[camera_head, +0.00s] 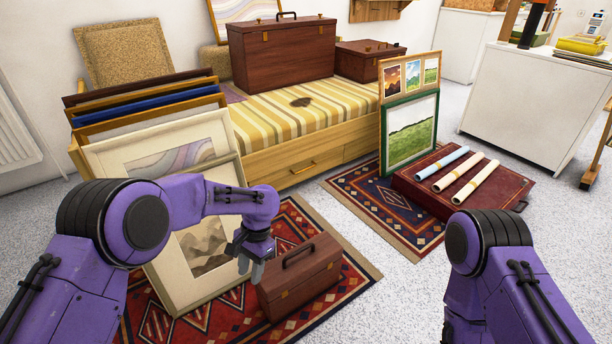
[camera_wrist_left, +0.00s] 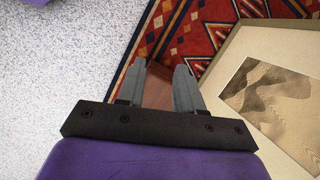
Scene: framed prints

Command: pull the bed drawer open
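The bed (camera_head: 345,131) has a light wooden frame and a yellow striped mattress. Its drawer (camera_head: 285,170) is in the side facing me and looks closed, with a slim brass handle (camera_head: 303,168). Leaning frames hide the drawer's left part. My left gripper (camera_head: 250,270) points down in front of the bed, beside a brown case and well short of the handle. In the left wrist view its two fingers (camera_wrist_left: 162,68) are apart, with nothing held between them. My right arm shows at lower right, but its gripper is out of view.
A small brown case (camera_head: 300,275) stands on the red rug (camera_head: 335,297) between me and the drawer. Framed prints (camera_head: 165,155) lean at the bed's left. A green-framed print (camera_head: 409,130) stands at its right, near a flat case (camera_head: 490,205) with rolls.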

